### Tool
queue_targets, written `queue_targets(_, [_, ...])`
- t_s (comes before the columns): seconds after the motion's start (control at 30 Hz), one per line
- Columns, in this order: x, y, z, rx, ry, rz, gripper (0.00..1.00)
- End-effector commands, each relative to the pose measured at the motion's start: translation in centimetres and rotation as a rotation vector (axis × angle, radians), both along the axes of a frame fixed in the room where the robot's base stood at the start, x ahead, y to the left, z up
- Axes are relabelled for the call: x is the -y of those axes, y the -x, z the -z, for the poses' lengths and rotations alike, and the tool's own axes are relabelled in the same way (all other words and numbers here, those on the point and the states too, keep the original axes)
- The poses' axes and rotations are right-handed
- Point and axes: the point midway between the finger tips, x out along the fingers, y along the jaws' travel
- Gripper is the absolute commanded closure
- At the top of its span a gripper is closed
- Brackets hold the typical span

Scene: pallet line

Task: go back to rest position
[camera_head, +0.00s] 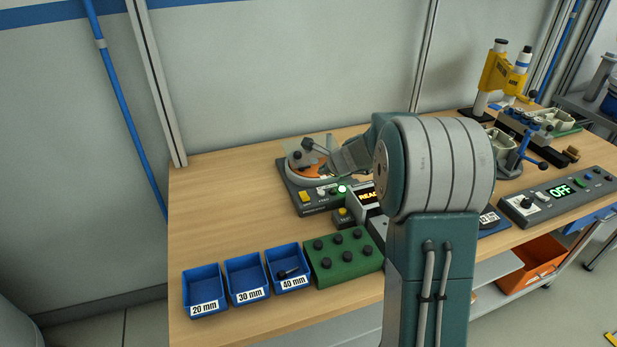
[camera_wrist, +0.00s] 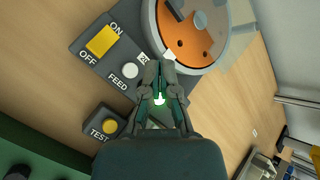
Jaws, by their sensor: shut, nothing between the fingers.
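My gripper (camera_wrist: 160,92) is shut and empty in the wrist view. It hangs over the front edge of the feeder machine, near the white FEED button (camera_wrist: 130,71). The feeder's orange-floored round bowl (camera_wrist: 190,30) lies just beyond the fingertips, with a dark part in it. In the head view, my arm hides much of the middle of the bench, and the gripper end reaches toward the feeder (camera_head: 300,190) from the right. I cannot tell how high the fingers are above the feeder.
Blue bins labelled 20 mm (camera_head: 205,290), 30 mm (camera_head: 247,278) and 40 mm (camera_head: 288,267) stand at the front left; a dark screw lies in the 40 mm bin. A green block (camera_head: 343,258) with black knobs sits beside them. The bench's back left is clear.

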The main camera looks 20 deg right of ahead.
Motion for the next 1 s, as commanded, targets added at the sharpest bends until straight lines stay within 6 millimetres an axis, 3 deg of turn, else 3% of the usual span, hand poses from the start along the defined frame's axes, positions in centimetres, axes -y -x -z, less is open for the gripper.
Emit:
queue_targets(0.17, [-0.4,0.3,-0.5,0.003,0.013,-0.020,1.00])
queue_targets(0.27, [-2.0,1.5,-2.3,0.016,0.072,-0.109,1.00])
queue_targets(0.37, [-4.5,3.9,-4.9,0.033,0.177,-0.264,1.00])
queue_targets(0.63, [-10.5,12.5,-10.0,0.067,0.500,-0.708,1.00])
queue_targets(0.8, [-12.8,18.6,-11.7,0.077,0.709,-0.971,1.00])
queue_targets(1.0, [-14.2,25.9,-12.3,0.073,0.955,-1.263,1.00])
